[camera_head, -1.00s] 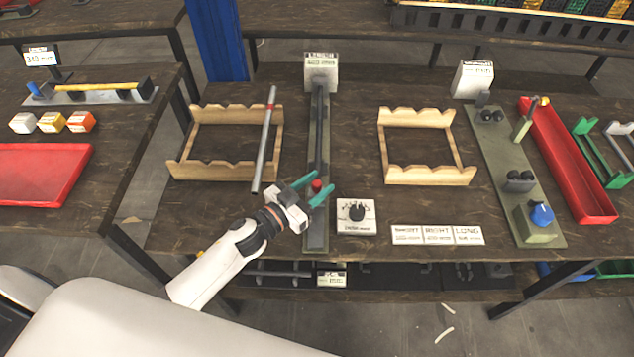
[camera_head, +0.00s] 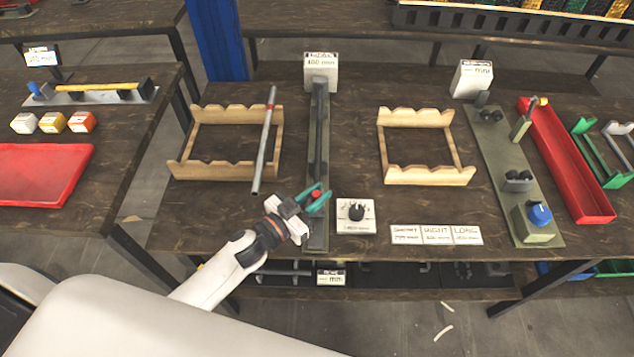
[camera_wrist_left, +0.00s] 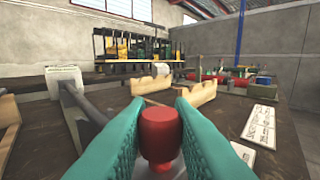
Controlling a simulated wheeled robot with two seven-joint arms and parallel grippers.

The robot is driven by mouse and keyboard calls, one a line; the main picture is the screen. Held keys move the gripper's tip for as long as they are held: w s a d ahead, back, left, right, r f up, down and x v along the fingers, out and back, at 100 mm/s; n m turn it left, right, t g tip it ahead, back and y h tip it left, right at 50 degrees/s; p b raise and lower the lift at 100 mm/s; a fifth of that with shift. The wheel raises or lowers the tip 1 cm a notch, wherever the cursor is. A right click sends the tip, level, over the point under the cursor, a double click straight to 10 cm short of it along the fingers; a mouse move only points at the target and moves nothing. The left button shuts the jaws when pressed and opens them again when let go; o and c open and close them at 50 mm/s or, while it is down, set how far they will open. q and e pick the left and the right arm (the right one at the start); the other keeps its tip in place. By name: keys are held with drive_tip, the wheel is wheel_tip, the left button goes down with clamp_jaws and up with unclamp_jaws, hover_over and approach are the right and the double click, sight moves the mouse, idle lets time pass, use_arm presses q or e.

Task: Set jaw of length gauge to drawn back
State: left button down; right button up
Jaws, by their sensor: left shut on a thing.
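The length gauge (camera_head: 318,126) is a long dark bar on a grey-green base, running from a white display at its far end towards the bench's front edge. Its jaw has a red knob (camera_head: 316,194) near the front end of the bar. My left gripper (camera_head: 317,199) has its teal fingers shut on the red knob. In the left wrist view the red knob (camera_wrist_left: 160,135) stands between the two teal fingers. The gripper hides the lower part of the jaw. My right gripper is not in view.
A wooden rack (camera_head: 178,171) with a grey, red-banded rod (camera_head: 265,140) stands left of the gauge. Another wooden rack (camera_head: 428,175) stands to the right. Three label cards (camera_head: 436,235) lie near the front edge.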

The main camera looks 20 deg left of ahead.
sight(316, 213)
use_arm(q)
drive_tip(key=s, duration=0.2)
drive_tip(key=s+d, duration=0.1)
drive_tip(key=s, duration=0.1)
drive_tip(key=shift+d+p, duration=0.1)
drive_tip(key=shift+p, duration=0.2)
drive_tip(key=shift+w+f, duration=0.1)
drive_tip(key=c, duration=1.6)
unclamp_jaws()
drive_tip(key=o, duration=0.3)
drive_tip(key=shift+s, duration=0.2)
drive_tip(key=shift+s+a, duration=0.25)
drive_tip(key=shift+s, duration=0.05)
drive_tip(key=b+v, duration=0.2)
drive_tip(key=v, duration=0.9)
drive_tip(key=shift+s, duration=0.15)
